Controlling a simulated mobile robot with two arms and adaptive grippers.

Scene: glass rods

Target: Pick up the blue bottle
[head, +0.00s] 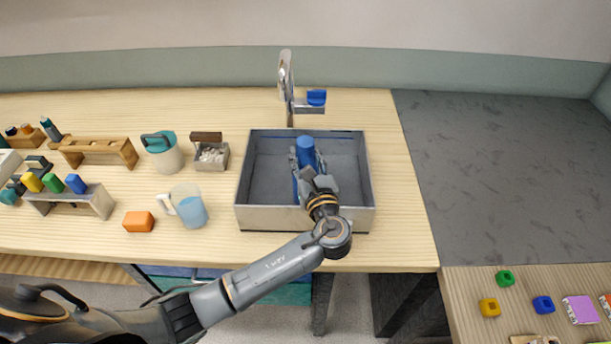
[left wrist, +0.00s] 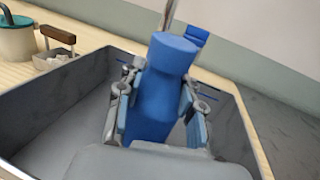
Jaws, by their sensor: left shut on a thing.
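The blue bottle (head: 306,150) stands roughly upright inside the grey metal sink basin (head: 263,218) in the head view. In the left wrist view the bottle (left wrist: 165,85) fills the middle of the picture. My left gripper (head: 307,170) reaches over the front rim of the basin. Its two fingers, also in the left wrist view (left wrist: 157,105), are on either side of the bottle and shut on it. The bottle's lower end is hidden by the gripper, so I cannot tell whether it touches the basin floor. My right gripper is not in view.
A chrome tap (head: 288,85) with a blue handle (head: 316,97) stands behind the basin. Left of it are a small caddy (head: 209,152), a teal-lidded pot (head: 162,152), a jug (head: 187,207), an orange block (head: 138,222) and wooden racks (head: 98,151). A dark grey surface lies right.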

